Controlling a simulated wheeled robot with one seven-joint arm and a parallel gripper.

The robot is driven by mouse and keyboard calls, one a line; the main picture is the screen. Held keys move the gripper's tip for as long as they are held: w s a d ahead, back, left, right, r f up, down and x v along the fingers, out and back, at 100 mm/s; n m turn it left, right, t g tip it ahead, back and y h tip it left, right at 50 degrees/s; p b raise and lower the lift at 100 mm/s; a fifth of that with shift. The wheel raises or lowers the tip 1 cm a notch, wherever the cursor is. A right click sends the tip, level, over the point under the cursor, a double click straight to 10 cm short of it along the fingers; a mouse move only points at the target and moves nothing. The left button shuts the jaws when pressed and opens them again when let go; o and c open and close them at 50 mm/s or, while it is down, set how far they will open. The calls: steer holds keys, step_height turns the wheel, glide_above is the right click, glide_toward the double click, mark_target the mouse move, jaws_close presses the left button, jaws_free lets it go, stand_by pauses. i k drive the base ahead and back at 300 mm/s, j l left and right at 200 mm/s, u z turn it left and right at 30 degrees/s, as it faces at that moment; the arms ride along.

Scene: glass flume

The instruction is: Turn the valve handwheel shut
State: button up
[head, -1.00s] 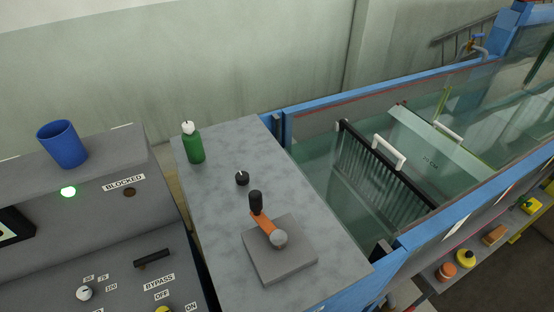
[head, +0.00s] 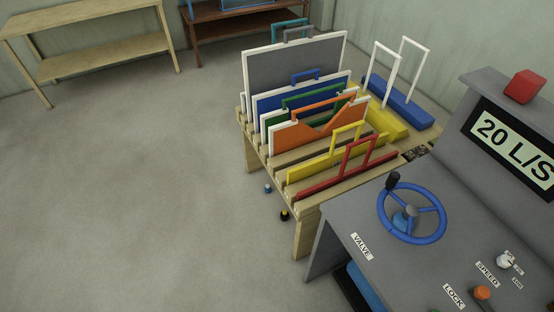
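The valve handwheel (head: 437,236) is a blue spoked ring on the grey control console at the right of the head view. My gripper is not in view, and nothing touches the wheel.
A display reading 20 L/S (head: 515,148) is on the console's raised back, with a red block (head: 523,86) on top. SPEED and LOCK controls sit right of the wheel. A wooden rack (head: 303,236) of coloured panels stands behind. Floor at left (head: 130,180) is clear.

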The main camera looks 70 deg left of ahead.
mark_target(411, 212)
steer(key=j+u, duration=0.95)
steer(key=u, duration=0.2)
steer(key=i+l+u, duration=0.1)
steer(key=u, duration=0.35)
steer(key=i+l+u, duration=0.15)
steer(key=u, duration=0.3)
steer(key=i+l+u, duration=0.15)
steer(key=u, duration=0.3)
steer(key=l, duration=0.1)
